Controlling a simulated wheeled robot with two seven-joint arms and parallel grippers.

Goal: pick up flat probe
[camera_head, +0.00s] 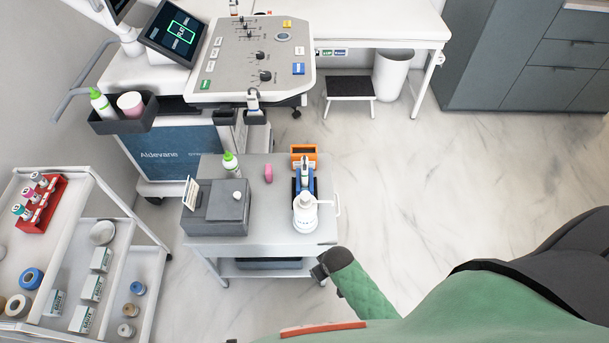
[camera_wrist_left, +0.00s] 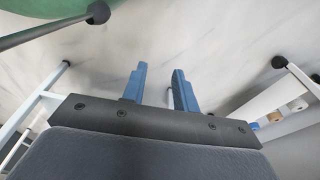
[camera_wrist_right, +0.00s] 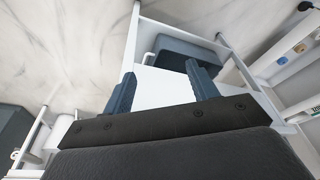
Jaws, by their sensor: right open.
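A second pale device (camera_head: 304,178) rests in a blue holder on the grey cart, behind a white bottle (camera_head: 305,214). I cannot tell from its shape which one is the flat probe. Neither gripper shows in the head view. My left gripper (camera_wrist_left: 158,70) is open and empty over the floor in the left wrist view. My right gripper (camera_wrist_right: 160,72) is open and empty in the right wrist view, with a white cart surface beyond its fingers.
The grey cart (camera_head: 265,236) carries a dark grey box (camera_head: 217,207), a green-capped bottle (camera_head: 231,165), a pink item (camera_head: 268,173) and an orange bin (camera_head: 304,151). A white supply trolley (camera_head: 88,206) stands left. A large green shape (camera_head: 470,310) fills the lower right.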

